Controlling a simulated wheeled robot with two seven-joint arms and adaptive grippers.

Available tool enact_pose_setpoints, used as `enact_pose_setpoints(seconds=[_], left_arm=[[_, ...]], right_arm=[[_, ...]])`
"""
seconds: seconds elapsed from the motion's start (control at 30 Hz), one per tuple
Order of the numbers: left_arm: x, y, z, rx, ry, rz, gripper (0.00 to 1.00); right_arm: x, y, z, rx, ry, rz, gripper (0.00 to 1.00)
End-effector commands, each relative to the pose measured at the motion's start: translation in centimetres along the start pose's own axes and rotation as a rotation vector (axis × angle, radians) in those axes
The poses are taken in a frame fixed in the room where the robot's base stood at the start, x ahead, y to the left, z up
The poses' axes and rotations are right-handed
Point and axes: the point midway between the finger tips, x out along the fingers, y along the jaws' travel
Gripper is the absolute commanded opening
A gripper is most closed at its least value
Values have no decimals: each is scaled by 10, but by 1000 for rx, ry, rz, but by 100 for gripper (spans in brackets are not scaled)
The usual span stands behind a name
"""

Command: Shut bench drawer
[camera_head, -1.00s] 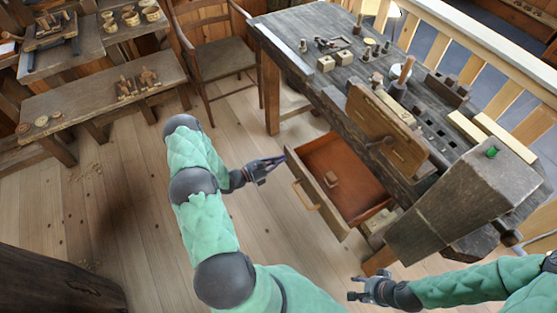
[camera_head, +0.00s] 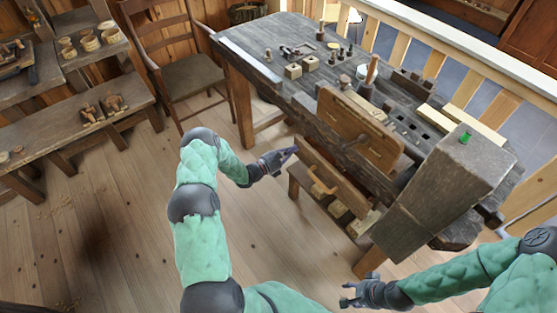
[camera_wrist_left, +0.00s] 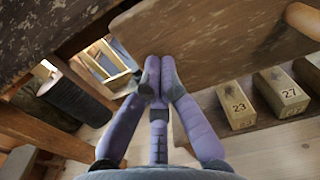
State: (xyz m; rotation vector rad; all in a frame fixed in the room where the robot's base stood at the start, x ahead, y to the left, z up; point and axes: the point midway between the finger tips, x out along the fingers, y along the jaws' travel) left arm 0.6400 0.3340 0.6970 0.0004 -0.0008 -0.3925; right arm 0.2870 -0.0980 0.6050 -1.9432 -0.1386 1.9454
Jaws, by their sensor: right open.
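The bench drawer's wooden front (camera_head: 345,188), with its light wooden handle (camera_head: 322,188), sits close under the bench (camera_head: 230,50). Its inside is hidden, and I cannot tell whether a small gap is left. My left gripper (camera_head: 294,150) is at the left end of the drawer front, its fingers together and holding nothing. In the left wrist view the fingertips (camera_wrist_left: 158,68) are against or very near the drawer front (camera_wrist_left: 235,35), left of the handle (camera_wrist_left: 303,18). My right gripper (camera_head: 345,297) is open and empty, low in front of the bench.
Numbered wooden blocks (camera_wrist_left: 237,105) rest on a shelf below the drawer. A vise board (camera_head: 360,130) and a heavy wooden block (camera_head: 440,185) project from the bench front. A chair (camera_head: 190,80) stands left of the bench.

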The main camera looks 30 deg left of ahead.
Motion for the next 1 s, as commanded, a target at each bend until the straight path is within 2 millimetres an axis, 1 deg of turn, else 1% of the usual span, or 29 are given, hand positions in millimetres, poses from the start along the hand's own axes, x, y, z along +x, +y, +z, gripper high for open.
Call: enact_pose_setpoints(seconds=[0.03,0.1,0.3,0.6,0.87,1.0], left_arm=[[10,-1,-2,1,-1,-3,0],[20,-1,-2,1,-1,-2,0],[39,0,-1,-1,0,-1,0],[46,0,0,0,1,0,0],[47,1,1,2,-1,0,0],[43,3,2,3,-2,-1,0]], right_arm=[[4,2,0,0,0,0,49],[7,3,0,0,0,0,49],[12,4,0,0,0,0,49],[12,4,0,0,0,0,49],[12,4,0,0,0,0,49],[13,4,0,0,0,0,49]])
